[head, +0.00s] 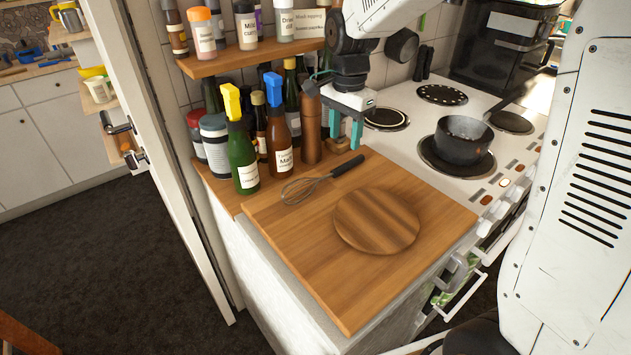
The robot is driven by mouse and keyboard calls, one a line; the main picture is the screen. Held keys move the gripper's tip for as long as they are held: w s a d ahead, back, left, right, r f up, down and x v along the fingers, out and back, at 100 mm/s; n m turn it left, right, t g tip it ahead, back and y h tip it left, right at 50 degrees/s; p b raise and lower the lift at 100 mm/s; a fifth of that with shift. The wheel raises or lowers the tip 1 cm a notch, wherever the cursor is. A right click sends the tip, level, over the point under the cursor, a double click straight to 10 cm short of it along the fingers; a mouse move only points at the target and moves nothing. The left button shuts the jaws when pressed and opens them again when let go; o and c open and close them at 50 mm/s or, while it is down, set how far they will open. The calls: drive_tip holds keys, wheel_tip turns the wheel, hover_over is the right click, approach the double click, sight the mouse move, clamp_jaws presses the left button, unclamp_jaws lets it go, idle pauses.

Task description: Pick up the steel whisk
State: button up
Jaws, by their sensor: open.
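The steel whisk (304,188) lies flat on the wooden counter board (290,240), near its back edge in the head view. Its wire loops point left and its black handle (348,166) points up and to the right. My gripper (346,138) hangs just above and behind the handle end, with teal fingers pointing down. The fingers are apart and nothing shows held between them. The gripper appears clear of the whisk; the exact height gap is hard to tell.
A round wooden board (376,221) lies right of the whisk. Bottles, including a green one (242,160) and a copper-brown cylinder (310,128), stand close behind it. A spice shelf (255,56) overhangs them. A dark pot (462,140) sits on the cooker. The board's front left is clear.

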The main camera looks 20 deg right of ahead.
sight(342, 165)
wheel_tip(342, 165, down, 8)
clamp_jaws()
idle(0.5)
